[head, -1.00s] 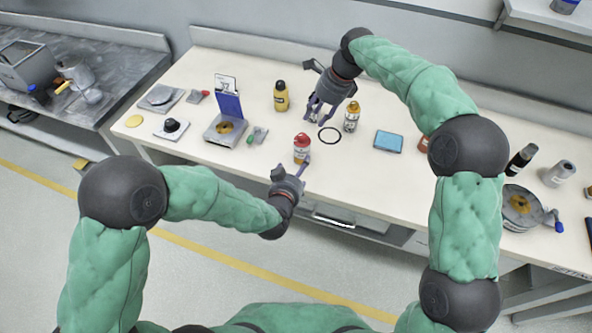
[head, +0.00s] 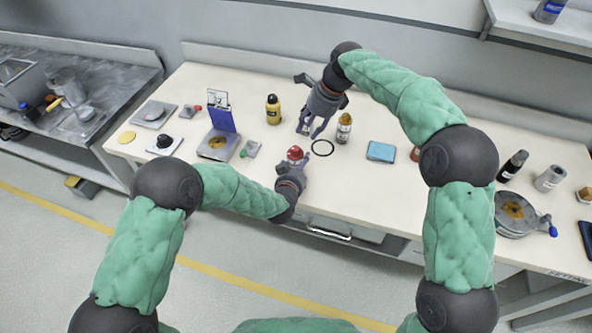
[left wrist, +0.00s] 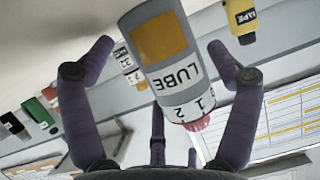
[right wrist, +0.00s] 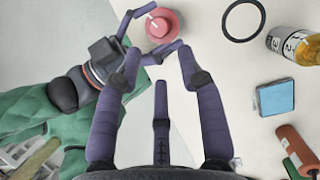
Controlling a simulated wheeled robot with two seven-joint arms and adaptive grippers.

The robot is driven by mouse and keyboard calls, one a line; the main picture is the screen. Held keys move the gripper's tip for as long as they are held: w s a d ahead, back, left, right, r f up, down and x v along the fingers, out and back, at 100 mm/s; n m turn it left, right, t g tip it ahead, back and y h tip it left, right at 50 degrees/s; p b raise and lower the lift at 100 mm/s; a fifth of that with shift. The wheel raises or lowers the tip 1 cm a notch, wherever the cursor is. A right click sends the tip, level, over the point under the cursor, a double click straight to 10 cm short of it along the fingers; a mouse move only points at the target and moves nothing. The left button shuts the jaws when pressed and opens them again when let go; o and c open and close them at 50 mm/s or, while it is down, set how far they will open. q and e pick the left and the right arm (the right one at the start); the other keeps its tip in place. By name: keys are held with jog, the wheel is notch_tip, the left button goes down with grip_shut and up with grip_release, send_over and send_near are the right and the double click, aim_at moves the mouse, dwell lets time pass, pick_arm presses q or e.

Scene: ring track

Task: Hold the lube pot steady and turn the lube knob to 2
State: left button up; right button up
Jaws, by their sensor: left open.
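The lube pot (left wrist: 160,48) is a white-grey cylinder with an orange patch, the word LUBE, a numbered band and a red knob (left wrist: 198,122). It stands near the table's front edge, where its red top (head: 295,153) shows in the head view. My left gripper (head: 293,163) is open, with its fingers on either side of the pot; firm contact cannot be told. My right gripper (head: 312,132) is open and empty behind the pot, above the table. The right wrist view shows the knob (right wrist: 163,24) beyond its fingertips, with a pale mark on top.
A black ring (head: 322,148) lies right of the pot, with an amber bottle (head: 344,128) and a blue box (head: 381,151) beyond. A yellow bottle (head: 273,110) stands at the back. A device with a raised blue lid (head: 222,119) is to the left.

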pick_arm(q)
jog(key=shift+w, duration=0.1)
jog(key=c, duration=1.1)
pick_arm(e)
jog(key=shift+o, duration=1.4)
pick_arm(q)
jog(key=shift+f, duration=0.1)
pick_arm(e)
jog(key=n+h, duration=0.4)
jog(key=n, duration=1)
send_near(295, 148)
jog(key=shift+g, duration=0.3)
jog(key=f, duration=0.9)
jog(key=shift+w, duration=0.25)
